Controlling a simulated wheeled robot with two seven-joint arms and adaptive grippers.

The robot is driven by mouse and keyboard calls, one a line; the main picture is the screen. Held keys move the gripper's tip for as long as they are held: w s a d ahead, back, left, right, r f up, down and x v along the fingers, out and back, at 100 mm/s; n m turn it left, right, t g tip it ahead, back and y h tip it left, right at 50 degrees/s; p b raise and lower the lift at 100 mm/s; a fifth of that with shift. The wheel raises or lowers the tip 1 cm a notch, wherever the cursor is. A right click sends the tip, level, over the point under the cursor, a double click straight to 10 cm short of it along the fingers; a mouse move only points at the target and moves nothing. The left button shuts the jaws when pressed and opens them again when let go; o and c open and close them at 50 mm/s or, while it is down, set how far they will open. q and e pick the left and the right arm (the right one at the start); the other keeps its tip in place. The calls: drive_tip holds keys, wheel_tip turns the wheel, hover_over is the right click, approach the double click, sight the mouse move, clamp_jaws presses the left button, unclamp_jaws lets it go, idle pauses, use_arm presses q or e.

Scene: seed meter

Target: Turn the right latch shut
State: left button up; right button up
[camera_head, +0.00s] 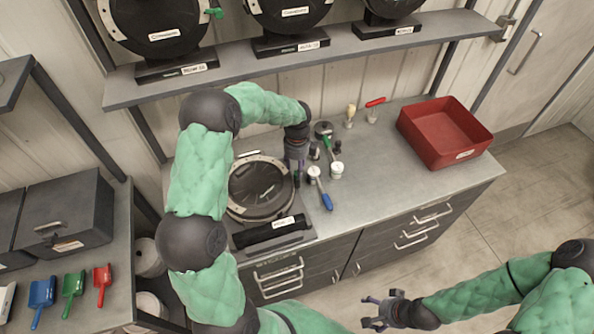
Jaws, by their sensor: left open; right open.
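The seed meter (262,190) is a round dark disc with a pale rim, lying on a dark base on the grey counter. My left gripper (297,167) points down at the upper right edge of the meter, fingers open. Whether it touches the meter cannot be told. The right latch is not clearly visible; a small dark part (296,180) shows at the meter's right rim below my gripper. My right gripper (378,312) is open and empty, low in front of the counter, away from the meter.
Right of the meter are a green-handled tool (327,148), a white-capped jar (336,170) and a blue-handled tool (324,196). A red tray (404,122) sits at the right end. A shelf (235,61) with several meters runs above. The counter's front right is clear.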

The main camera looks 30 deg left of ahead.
sight(296, 173)
use_arm(q)
wheel_tip(296, 173, down, 3)
drive_tip(key=shift+s+d+r, duration=0.1)
drive_tip(key=shift+s+r, duration=0.05)
drive_tip(key=shift+f, duration=0.25)
clamp_jaws()
